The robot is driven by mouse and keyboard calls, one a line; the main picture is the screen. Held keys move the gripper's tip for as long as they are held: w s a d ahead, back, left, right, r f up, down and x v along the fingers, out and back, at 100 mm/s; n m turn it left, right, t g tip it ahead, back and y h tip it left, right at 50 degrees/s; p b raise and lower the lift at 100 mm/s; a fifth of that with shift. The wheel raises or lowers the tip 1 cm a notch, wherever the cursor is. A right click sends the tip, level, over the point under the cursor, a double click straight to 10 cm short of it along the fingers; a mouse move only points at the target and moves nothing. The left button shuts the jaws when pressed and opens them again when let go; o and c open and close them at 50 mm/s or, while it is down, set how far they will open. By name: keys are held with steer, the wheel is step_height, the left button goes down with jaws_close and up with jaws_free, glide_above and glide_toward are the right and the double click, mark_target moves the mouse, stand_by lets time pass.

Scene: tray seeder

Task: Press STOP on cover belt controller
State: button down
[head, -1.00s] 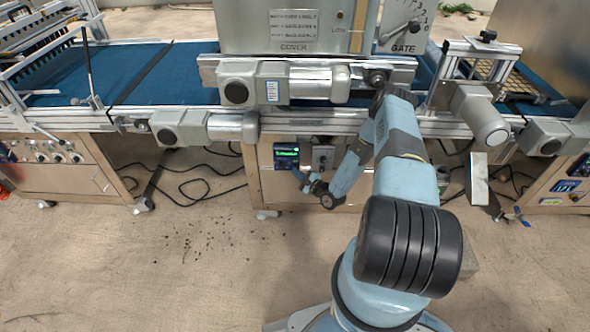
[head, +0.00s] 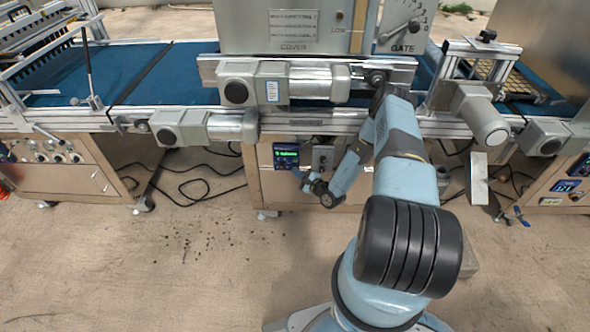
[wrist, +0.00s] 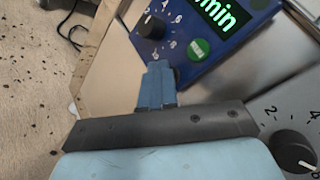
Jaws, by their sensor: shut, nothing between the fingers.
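The cover belt controller (head: 286,155) is a small dark blue box with a lit green display, on the cabinet front below the COVER unit. No STOP button is visible; my fingers hide part of the panel's lower edge. My gripper (wrist: 160,70) is shut and empty, its blue fingertips over that edge, left of and below the green button. I cannot tell whether they touch. In the head view my gripper (head: 307,180) is below the controller.
A grey switch plate (head: 323,157) is right of the controller, and a second black dial (wrist: 295,157) shows at the wrist view's lower right. Motors and a rail (head: 290,82) overhang above. Black cables (head: 195,185) lie on the floor to the left.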

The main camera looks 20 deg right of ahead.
steer(key=shift+s, duration=0.1)
steer(key=shift+s+a, duration=0.2)
steer(key=shift+s, duration=0.4)
steer(key=s, duration=0.1)
steer(key=s+a, duration=0.1)
steer(key=s, duration=0.2)
steer(key=shift+s+a, duration=0.3)
steer(key=shift+s, duration=0.1)
stand_by(0.7)
